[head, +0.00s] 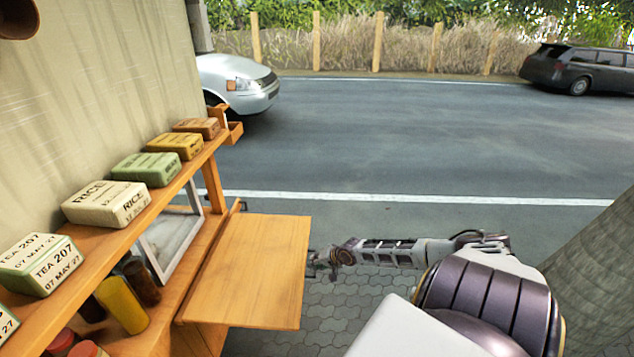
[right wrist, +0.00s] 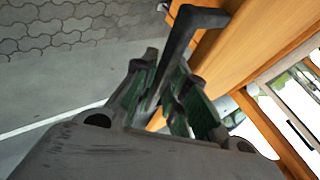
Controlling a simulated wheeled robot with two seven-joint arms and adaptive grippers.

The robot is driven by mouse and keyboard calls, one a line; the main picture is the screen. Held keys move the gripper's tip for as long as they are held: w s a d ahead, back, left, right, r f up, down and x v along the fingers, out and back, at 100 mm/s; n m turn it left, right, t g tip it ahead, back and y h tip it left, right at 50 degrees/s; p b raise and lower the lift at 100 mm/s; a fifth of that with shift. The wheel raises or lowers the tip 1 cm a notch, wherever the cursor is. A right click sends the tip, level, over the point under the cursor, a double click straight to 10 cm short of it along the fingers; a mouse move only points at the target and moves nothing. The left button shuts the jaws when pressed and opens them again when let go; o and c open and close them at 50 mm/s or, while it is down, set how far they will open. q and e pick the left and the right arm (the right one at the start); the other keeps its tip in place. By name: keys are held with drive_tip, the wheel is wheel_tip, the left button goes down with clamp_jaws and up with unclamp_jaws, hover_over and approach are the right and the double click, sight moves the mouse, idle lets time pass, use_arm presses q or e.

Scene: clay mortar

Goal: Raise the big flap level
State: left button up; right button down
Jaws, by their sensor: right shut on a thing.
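The big flap (head: 250,272) is a plain orange wooden board that sticks out from the counter on the left. It looks raised and roughly level with the counter, though a slight tilt is hard to judge. My right gripper (head: 318,263) is at the flap's outer right edge. In the right wrist view, a dark bar handle (right wrist: 193,25) stands off the flap's wood (right wrist: 235,50), and my right gripper (right wrist: 172,95) is shut on it. The handle is mostly hidden in the head view. My left gripper is not in view.
A wooden shelf (head: 95,243) carries several labelled tins, including a rice tin (head: 106,204). Below are a yellow jar (head: 122,304) and a framed pane (head: 170,238). A tree trunk (head: 605,270) stands at right. Paving lies open beyond the flap.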

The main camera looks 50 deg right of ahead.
drive_tip(key=shift+w+r, duration=0.35)
drive_tip(key=shift+r, duration=0.05)
drive_tip(key=c, duration=1.8)
unclamp_jaws()
drive_tip(key=shift+a, duration=0.1)
drive_tip(key=shift+s+f, duration=0.1)
drive_tip(key=shift+v, duration=5.85)
drive_tip(key=shift+s, duration=0.2)
drive_tip(key=shift+n, duration=0.3)
